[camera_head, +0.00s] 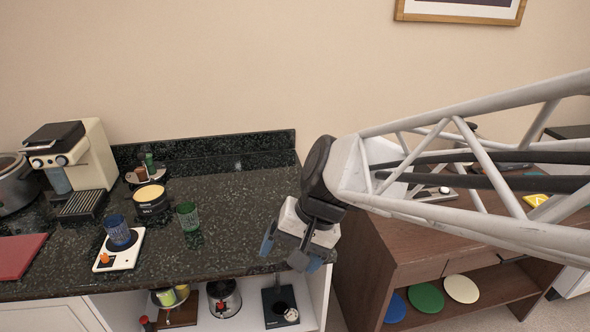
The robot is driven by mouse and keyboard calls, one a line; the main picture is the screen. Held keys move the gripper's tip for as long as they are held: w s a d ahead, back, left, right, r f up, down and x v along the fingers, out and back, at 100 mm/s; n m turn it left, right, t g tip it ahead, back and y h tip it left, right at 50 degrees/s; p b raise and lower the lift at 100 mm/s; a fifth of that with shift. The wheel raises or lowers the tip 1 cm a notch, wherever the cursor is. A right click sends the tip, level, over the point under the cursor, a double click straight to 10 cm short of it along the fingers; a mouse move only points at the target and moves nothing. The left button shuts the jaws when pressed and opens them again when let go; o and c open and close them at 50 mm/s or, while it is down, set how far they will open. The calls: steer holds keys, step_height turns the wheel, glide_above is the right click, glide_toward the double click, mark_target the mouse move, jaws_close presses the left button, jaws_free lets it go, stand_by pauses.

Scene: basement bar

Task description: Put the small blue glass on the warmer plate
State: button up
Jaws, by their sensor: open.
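The small blue glass (117,229) is see-through and stands upright at the left front of the dark counter. It appears to rest on the black round disc of a white warmer plate (103,264), which has an orange knob at its front. My gripper (286,253) is open and empty, pointing down by the counter's right front edge. It is well to the right of the glass and apart from it. The underside of the glass is not clearly visible.
A green glass (187,216) and a black-and-yellow tin (151,198) stand behind the blue glass. A coffee machine (92,158) and red board (20,255) are at left. The counter between green glass and gripper is clear. A brown table (400,248) stands right.

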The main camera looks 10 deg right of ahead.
steer(key=s+d+r+n+t+h, duration=0.2)
steer(key=s+d+h, duration=0.3)
steer(key=d, duration=0.6)
steer(key=shift+s+r+n, duration=0.15)
steer(key=shift+s+n, duration=0.2)
steer(key=shift+n, duration=0.05)
steer(key=shift+c, duration=0.3)
stand_by(1.1)
